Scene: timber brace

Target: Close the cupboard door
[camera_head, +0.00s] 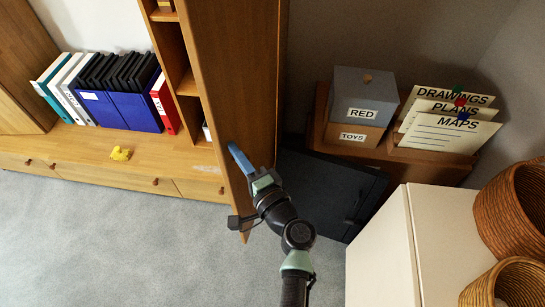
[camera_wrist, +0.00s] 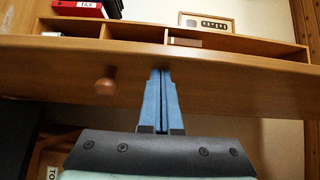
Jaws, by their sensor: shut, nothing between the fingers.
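The wooden cupboard door (camera_head: 238,70) stands open, jutting out from the shelved cupboard (camera_head: 173,50) at the upper middle of the head view. In the wrist view the door (camera_wrist: 230,82) runs across the picture, with a round wooden knob (camera_wrist: 106,86) left of my fingers. The cupboard's open compartments (camera_wrist: 135,31) show beyond its edge. My gripper (camera_head: 234,148) has blue fingers, shut and empty, in front of the lower part of the door. The fingertips (camera_wrist: 161,72) overlap the door face right of the knob; I cannot tell whether they touch it.
A dark box-like thing (camera_head: 325,185), labelled boxes (camera_head: 362,98) and a white cabinet (camera_head: 440,240) stand right of the door. Grey carpet (camera_head: 110,240) is clear at lower left.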

